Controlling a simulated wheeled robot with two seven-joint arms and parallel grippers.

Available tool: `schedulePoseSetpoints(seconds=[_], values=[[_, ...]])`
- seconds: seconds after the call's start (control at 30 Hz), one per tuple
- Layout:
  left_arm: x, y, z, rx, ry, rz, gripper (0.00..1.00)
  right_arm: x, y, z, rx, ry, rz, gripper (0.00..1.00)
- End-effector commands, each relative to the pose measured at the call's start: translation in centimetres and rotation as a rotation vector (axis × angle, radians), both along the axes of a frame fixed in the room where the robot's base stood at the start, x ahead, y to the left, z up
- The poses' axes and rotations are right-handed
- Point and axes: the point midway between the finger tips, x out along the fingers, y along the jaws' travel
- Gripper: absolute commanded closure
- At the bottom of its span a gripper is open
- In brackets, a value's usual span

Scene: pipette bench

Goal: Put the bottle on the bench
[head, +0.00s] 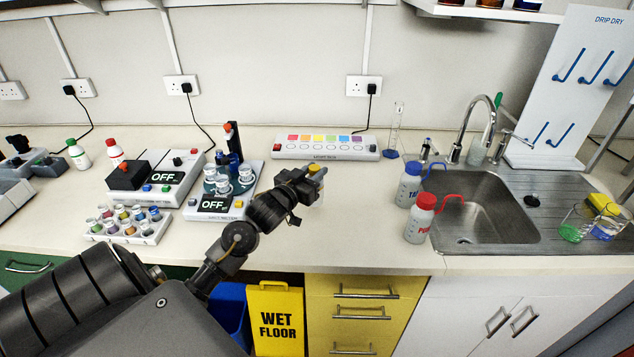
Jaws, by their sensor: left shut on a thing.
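My left gripper (306,183) is over the middle of the bench (345,235). It is shut on a small bottle (319,196) with a yellow cap (318,169). The bottle looks about upright, and the gripper hides much of it. I cannot tell whether its base touches the bench top. My right gripper is out of view.
A blue-labelled wash bottle (408,186) and a red-capped one (420,218) stand left of the sink (485,210). A long strip with coloured squares (325,148) lies behind the gripper. A vial rack (128,226) and OFF-display devices stand left. Bench front centre is clear.

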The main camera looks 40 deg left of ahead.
Motion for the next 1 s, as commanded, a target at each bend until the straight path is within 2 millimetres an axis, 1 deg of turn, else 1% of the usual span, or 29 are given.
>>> schedulePoseSetpoints(seconds=[0.27,0.3,0.4,0.5,0.6,0.87,0.9,1.0], values=[[0.7,-0.2,-0.8,-0.003,-0.002,0.0,1.0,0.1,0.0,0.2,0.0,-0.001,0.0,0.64],[1.0,-0.3,-1.3,-0.002,0.0,0.001,1.0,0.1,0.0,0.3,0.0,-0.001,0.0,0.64],[0.8,-0.3,-2.8,-0.002,0.003,0.001,1.0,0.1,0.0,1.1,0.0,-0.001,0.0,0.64],[0.8,-0.2,-3.7,0.0,-0.001,0.001,1.0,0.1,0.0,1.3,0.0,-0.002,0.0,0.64],[0.8,-0.2,-4.0,0.001,-0.002,0.001,1.0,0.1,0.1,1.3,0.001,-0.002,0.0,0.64],[0.8,-0.2,-4.3,0.001,-0.002,0.001,1.0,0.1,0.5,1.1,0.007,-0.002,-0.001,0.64],[0.8,-0.2,-4.4,0.001,-0.001,0.001,0.71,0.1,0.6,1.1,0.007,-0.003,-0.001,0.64],[0.8,-0.2,-4.3,0.001,-0.001,0.001,0.58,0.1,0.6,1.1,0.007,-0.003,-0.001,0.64]])
